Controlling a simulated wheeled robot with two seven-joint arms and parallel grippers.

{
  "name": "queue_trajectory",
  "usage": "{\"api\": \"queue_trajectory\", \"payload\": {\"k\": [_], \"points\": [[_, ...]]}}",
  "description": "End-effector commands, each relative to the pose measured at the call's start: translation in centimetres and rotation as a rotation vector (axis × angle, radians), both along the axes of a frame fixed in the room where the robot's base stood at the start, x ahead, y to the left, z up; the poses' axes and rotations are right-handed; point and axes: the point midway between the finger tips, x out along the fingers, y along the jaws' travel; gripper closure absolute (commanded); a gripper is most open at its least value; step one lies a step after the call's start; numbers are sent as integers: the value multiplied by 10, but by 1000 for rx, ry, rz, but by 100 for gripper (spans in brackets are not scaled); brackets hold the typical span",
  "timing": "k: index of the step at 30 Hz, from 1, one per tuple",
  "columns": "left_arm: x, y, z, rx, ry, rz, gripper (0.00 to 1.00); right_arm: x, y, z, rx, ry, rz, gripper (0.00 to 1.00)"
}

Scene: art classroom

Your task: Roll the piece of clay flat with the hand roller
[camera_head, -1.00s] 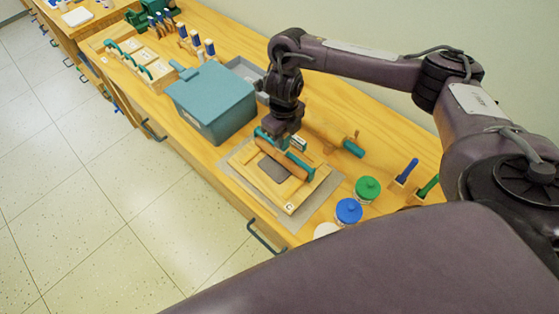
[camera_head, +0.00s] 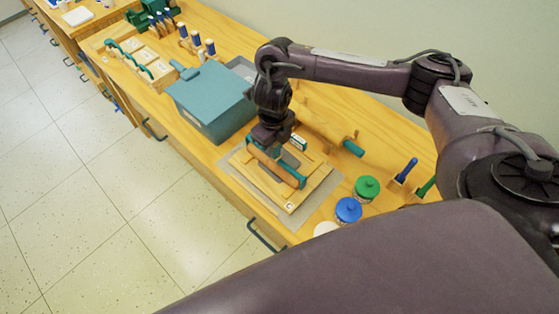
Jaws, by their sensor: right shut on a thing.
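The hand roller (camera_head: 275,168), a wooden cylinder with a teal frame, lies over a square wooden board (camera_head: 289,206) on the workbench. My right gripper (camera_head: 270,143) is shut on the roller from above, at its teal frame. The clay (camera_head: 291,159) is a flat grey patch on the board; part of it shows behind the roller and the rest is hidden by the roller and gripper. I cannot tell whether the roller touches the clay. My left gripper is not in view.
A teal lidded bin (camera_head: 211,101) stands left of the board. A large wooden rolling pin (camera_head: 326,125) lies behind it.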

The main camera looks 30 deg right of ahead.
Motion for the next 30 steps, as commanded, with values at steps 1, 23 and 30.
{"api": "queue_trajectory", "payload": {"k": [1, 23, 30], "points": [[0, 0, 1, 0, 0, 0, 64, -4, 4, -3, 1, 8, 2, 100], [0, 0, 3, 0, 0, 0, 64, -5, 3, -3, -2, 13, -2, 100], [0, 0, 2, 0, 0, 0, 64, -3, -5, -1, -3, 13, -1, 100]]}}
